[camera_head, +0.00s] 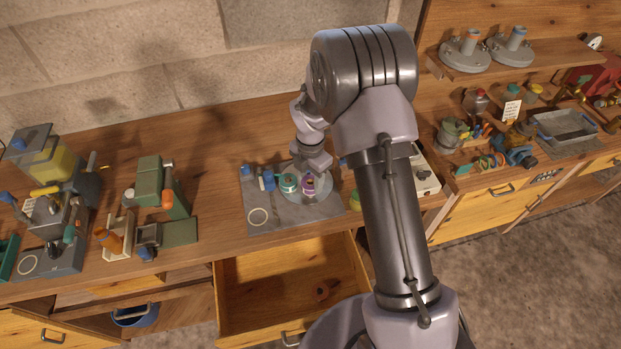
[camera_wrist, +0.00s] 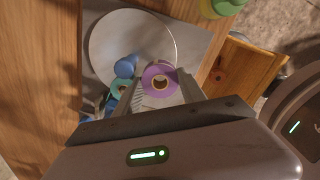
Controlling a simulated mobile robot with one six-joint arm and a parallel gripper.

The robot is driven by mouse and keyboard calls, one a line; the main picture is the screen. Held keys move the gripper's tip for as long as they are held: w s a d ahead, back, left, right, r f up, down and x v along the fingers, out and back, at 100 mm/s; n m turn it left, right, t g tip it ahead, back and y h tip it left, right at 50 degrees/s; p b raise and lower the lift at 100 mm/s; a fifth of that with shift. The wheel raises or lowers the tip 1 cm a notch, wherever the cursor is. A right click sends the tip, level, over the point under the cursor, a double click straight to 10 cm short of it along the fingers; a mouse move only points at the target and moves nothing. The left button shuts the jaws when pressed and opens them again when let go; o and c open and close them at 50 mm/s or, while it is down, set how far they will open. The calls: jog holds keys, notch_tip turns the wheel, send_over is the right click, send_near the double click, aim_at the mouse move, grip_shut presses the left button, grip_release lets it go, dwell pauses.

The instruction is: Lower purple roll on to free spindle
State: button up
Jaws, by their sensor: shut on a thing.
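The purple roll (camera_head: 308,188) is between the fingers of my gripper (camera_head: 310,172), low over the round grey plate on the grey mat. In the wrist view the purple roll (camera_wrist: 149,74) is seen from above, with a brown core and a dark hole. My gripper (camera_wrist: 159,89) is shut on it, one finger on each side. A teal roll (camera_head: 288,183) sits just left of the purple one; it also shows in the wrist view (camera_wrist: 118,88), partly behind a finger. I cannot make out the free spindle, nor whether the purple roll is around it.
A blue cylinder (camera_wrist: 125,66) stands close to the teal roll. The round plate (camera_wrist: 110,38) is mostly clear. A drawer (camera_head: 260,300) is open below. A green bottle-like thing (camera_wrist: 222,6) stands nearby.

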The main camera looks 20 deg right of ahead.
aim_at(310, 187)
jog(key=shift+f+b, duration=0.6)
jog(key=shift+f, duration=0.3)
jog(key=shift+f+b, duration=0.6)
jog(key=shift+f, duration=0.25)
jog(key=shift+f, duration=0.4)
jog(key=o, duration=1.4)
jog(key=shift+c, duration=0.3)
notch_tip(310, 187, up, 7)
jog(key=p, duration=0.5)
jog(key=shift+r, duration=0.1)
